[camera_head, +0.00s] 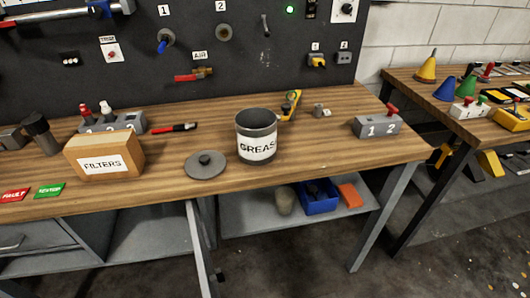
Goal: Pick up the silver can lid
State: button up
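The silver can lid (206,165) is a round grey disc with a small dark knob on top. It lies flat on the wooden workbench (330,148), left of the grease can and apart from it. The grease can (257,136) stands upright with a dark open top and a white GREASE label. My gripper is not in this view.
A FILTERS box (103,154) stands left of the lid. A red-black tool (174,128) lies behind it. Bench in front of the lid is clear. A second table (470,125) stands at right.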

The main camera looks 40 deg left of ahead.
aim_at(207, 164)
jog(key=z, duration=1.1)
jog(key=k, duration=2.35)
jog(key=u, duration=2.25)
jog(key=i, duration=0.95)
jog(key=u, duration=0.05)
